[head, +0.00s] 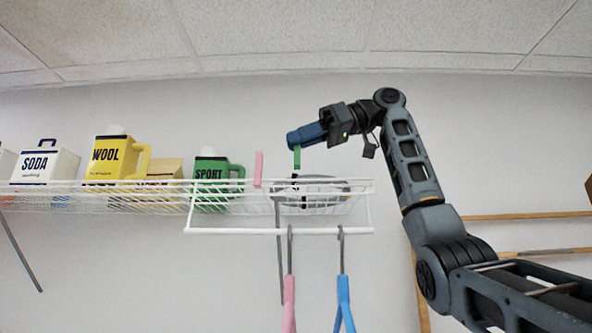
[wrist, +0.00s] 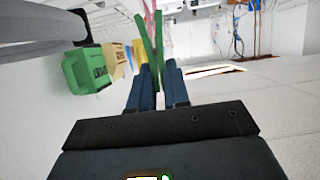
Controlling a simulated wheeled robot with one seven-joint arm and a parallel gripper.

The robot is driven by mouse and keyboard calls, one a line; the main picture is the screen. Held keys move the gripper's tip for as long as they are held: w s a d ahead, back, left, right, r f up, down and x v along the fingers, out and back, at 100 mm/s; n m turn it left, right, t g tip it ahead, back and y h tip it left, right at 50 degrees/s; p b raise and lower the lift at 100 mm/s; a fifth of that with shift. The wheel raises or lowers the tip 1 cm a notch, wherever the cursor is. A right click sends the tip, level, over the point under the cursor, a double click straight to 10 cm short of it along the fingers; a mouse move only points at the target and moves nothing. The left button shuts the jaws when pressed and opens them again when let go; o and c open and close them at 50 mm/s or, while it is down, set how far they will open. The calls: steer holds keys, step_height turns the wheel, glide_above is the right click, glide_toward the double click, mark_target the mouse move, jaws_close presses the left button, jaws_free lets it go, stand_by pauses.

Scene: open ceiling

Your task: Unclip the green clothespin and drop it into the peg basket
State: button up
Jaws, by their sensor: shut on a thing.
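My gripper (head: 299,138) is above the wire shelf and shut on the green clothespin (head: 297,158). The green clothespin hangs upright below the fingertips, its lower end above the shelf's front rail in the head view. In the wrist view it stands between the two fingers (wrist: 159,85), with its green length (wrist: 149,45) reaching beyond them. A pink clothespin (head: 258,168) stands on the shelf front to the left, and it also shows in the wrist view (wrist: 153,14). A grey round basket-like thing (head: 333,185) sits behind the wires, below right of my gripper; its inside is hidden.
The white wire shelf (head: 350,230) has a hanging rail with a pink hanger (head: 289,300) and a blue hanger (head: 343,295). SPORT (head: 211,185), WOOL (head: 108,165) and SODA (head: 42,165) containers stand at left. The space above the shelf around my gripper is clear.

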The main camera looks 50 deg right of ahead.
steer(key=shift+s+d+r, duration=0.25)
steer(key=shift+s+r, duration=0.1)
steer(key=shift+r, duration=0.25)
steer(key=shift+s+d+r, duration=0.3)
steer(key=shift+r, duration=0.3)
steer(key=shift+s+d+r, duration=0.25)
steer(key=shift+s+r, duration=0.1)
steer(key=shift+r, duration=0.25)
